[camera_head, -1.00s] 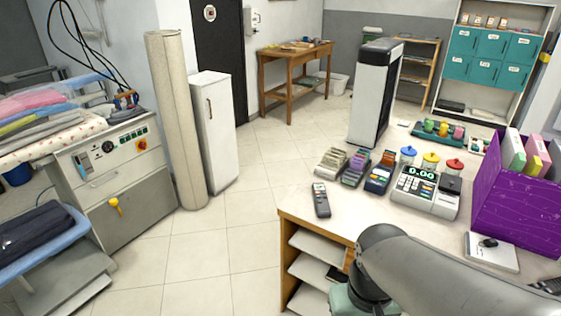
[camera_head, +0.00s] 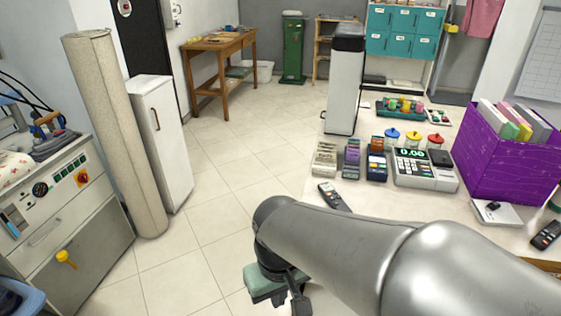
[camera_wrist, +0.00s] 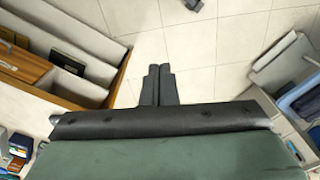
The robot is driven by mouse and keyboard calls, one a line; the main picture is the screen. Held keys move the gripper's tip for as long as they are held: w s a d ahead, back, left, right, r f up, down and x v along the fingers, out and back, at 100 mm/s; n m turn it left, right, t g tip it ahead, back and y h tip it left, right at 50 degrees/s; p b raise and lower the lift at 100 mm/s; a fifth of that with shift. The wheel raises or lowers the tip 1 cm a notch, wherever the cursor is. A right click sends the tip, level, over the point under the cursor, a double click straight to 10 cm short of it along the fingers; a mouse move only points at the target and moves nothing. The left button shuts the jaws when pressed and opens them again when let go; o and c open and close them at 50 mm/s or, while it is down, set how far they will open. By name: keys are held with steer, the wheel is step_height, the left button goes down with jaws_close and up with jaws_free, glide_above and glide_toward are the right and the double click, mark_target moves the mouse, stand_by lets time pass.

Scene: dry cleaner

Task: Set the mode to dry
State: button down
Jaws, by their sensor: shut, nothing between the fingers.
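My gripper (camera_wrist: 159,72) is shut and empty in the wrist view, its two dark fingers side by side over the tiled floor. In the head view its green body (camera_head: 264,284) hangs below my arm, left of the counter. A grey remote (camera_head: 333,196) lies on the counter's left edge, and a dark remote (camera_head: 546,235) lies at the far right. No mode label is readable. My gripper touches none of these.
The counter (camera_head: 465,222) holds card boxes, a cash register (camera_head: 425,169) and a purple box (camera_head: 497,158). A tall rolled carpet (camera_head: 115,135) and white cabinet (camera_head: 162,140) stand beside the machine. Open floor (camera_head: 220,185) lies between machine and counter. Shelves (camera_wrist: 65,45) show left in the wrist view.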

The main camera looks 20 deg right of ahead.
steer(key=w+d+r+m+t+y+p, duration=0.1)
steer(key=w+d+m, duration=0.35)
steer(key=w, duration=0.45)
steer(key=w+d+m+t+y, duration=0.1)
steer(key=w+d+m+t, duration=0.15)
steer(key=w+m, duration=0.4)
steer(key=w+d+r+m+t+y+p, duration=0.1)
steer(key=w+d+m, duration=0.3)
steer(key=w, duration=0.6)
steer(key=m+t+h+p, duration=0.2)
steer(key=m+t+h, duration=0.15)
steer(key=m, duration=0.85)
glide_above(335, 192)
steer(key=s, duration=0.1)
step_height(335, 192, down, 7)
steer(key=shift+d+t+y, duration=0.25)
steer(key=shift+t+y, duration=0.1)
steer(key=shift+t, duration=0.05)
steer(key=shift+f+n+b, duration=0.1)
steer(key=shift+n+b, duration=0.2)
steer(key=shift+b, duration=0.05)
step_height(335, 192, down, 8)
steer(key=b, duration=0.5)
steer(key=shift+b, duration=0.35)
steer(key=shift+a+f+b, duration=0.1)
steer(key=shift+f+b, duration=0.2)
steer(key=shift+b, duration=0.15)
steer(key=shift+f, duration=0.1)
